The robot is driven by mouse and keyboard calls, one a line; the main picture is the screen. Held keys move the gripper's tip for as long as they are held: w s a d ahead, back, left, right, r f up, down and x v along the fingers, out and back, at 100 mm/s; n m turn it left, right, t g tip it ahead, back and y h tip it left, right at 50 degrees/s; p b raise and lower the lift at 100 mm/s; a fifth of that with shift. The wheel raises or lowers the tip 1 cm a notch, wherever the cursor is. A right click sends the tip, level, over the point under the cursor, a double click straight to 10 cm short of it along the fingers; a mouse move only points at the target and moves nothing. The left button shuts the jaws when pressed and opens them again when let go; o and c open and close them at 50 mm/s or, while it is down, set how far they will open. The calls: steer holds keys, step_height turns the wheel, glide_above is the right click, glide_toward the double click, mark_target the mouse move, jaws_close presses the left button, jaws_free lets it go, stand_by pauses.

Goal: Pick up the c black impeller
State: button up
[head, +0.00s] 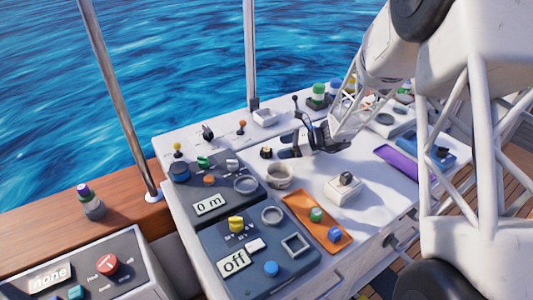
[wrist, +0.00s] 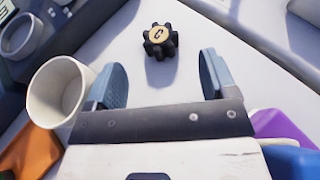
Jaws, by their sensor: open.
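The black impeller (wrist: 160,41) has lobed edges and a tan top marked with a "c". It lies on the white console top, ahead of my fingers and between their lines in the wrist view. In the head view it is a small dark piece (head: 266,152) just left of my fingertips. My gripper (wrist: 162,80) is open and empty, with its two blue-grey fingers spread apart. In the head view my gripper (head: 283,147) is low over the console, pointing left towards the impeller. The impeller is apart from both fingers.
A white cup (wrist: 60,92) stands close beside my left finger; it also shows in the head view (head: 280,176). An orange tray (head: 300,207) holds small coloured parts. A purple tray (head: 397,160) lies to the right. Dark control panels (head: 215,262) are at front left.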

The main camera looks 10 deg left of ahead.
mark_target(269, 149)
steer(key=shift+a+f, duration=0.2)
steer(key=shift+a, duration=0.3)
steer(key=shift+a, duration=0.1)
steer(key=shift+x, duration=2.45)
steer(key=c, duration=1)
steer(key=shift+r, duration=0.1)
steer(key=shift+r, duration=4.85)
